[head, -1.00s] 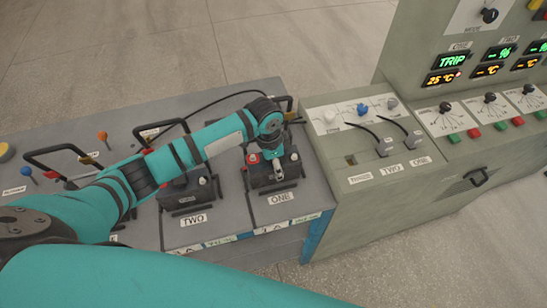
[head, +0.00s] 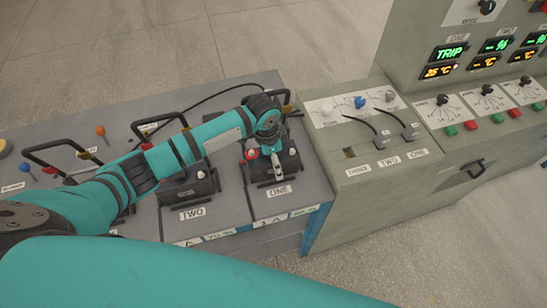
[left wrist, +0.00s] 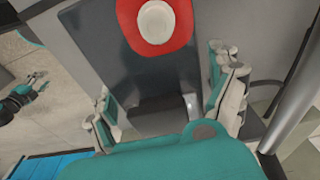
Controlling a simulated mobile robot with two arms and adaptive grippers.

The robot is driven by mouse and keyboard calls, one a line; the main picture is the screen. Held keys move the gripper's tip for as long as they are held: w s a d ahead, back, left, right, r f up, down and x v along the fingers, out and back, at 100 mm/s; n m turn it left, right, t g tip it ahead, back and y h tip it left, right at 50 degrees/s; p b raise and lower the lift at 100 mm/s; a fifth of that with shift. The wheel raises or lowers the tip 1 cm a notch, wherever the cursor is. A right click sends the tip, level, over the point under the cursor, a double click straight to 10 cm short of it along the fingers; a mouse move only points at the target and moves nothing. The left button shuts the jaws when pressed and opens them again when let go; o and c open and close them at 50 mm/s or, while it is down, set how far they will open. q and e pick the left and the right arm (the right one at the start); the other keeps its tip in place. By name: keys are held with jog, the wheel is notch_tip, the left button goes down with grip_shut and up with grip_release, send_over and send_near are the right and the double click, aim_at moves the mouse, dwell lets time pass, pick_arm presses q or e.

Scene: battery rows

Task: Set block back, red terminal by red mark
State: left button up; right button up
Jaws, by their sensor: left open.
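In the head view a dark block (head: 289,163) sits in the bay labelled ONE, with a red terminal (head: 252,154) on its left side. My left gripper (head: 277,174) is low over the front of this block and hides part of it. In the left wrist view the open fingers of my left gripper (left wrist: 165,112) stand apart on both sides of the block's dark top (left wrist: 88,35). The red terminal shows there as a red ring with a pale post (left wrist: 155,22). I cannot tell whether the fingers touch the block. My right gripper (left wrist: 33,84) is small at the left wrist view's left edge. I cannot make out a red mark.
Another dark block (head: 186,192) sits in bay TWO (head: 193,213), left of ONE. Black bar handles (head: 155,124) and a cable rise behind the bays. A grey-green cabinet (head: 345,215) with plugs, knobs and displays stands close on the right.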

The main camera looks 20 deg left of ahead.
pick_arm(q)
jog(key=r, duration=0.4)
jog(key=r+b, duration=0.1)
jog(key=r, duration=0.3)
jog(key=a+r, duration=0.1)
jog(key=r, duration=0.3)
jog(key=shift+s+a+r, duration=0.1)
jog(key=shift+s, duration=0.3)
jog(key=shift+o, duration=0.9)
